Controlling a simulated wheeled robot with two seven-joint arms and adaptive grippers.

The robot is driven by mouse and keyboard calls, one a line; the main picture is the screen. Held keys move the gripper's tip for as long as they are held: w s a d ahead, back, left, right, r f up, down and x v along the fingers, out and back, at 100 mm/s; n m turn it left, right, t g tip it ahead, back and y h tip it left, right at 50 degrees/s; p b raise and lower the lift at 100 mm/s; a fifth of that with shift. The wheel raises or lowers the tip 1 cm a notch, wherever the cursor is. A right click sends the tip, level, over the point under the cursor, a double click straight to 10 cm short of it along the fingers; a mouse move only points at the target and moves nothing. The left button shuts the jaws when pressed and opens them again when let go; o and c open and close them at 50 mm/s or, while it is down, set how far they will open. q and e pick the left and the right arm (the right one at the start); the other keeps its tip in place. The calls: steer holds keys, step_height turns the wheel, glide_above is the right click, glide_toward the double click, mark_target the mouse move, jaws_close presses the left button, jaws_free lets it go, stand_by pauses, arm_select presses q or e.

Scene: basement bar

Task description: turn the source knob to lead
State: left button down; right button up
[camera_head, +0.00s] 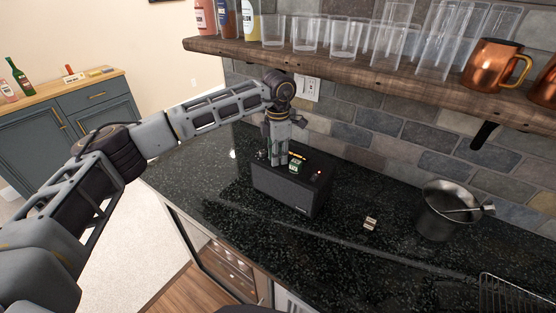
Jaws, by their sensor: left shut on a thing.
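A dark grey amplifier-like box (284,192) stands on the black stone counter near the wall. Its top panel carries a small green display, a yellow strip and a red spot near its right end. My left gripper (281,159) points down onto the left part of this top panel and is shut on a small part there, likely the source knob, which the fingers hide. I cannot read the knob's setting or any labels from here. My right gripper is not in view.
A wooden shelf (350,62) with glasses, bottles and copper mugs (492,65) overhangs the counter behind the box. A metal bucket (440,212) with a utensil and a small object (370,223) are to the right. The counter (340,250) in front is clear.

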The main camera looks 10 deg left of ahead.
arm_select(q)
steer(key=m+b, duration=0.2)
steer(key=m, duration=0.1)
steer(key=shift+m, duration=0.4)
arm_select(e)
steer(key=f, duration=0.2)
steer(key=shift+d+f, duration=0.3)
arm_select(q)
steer(key=shift+m, duration=0.3)
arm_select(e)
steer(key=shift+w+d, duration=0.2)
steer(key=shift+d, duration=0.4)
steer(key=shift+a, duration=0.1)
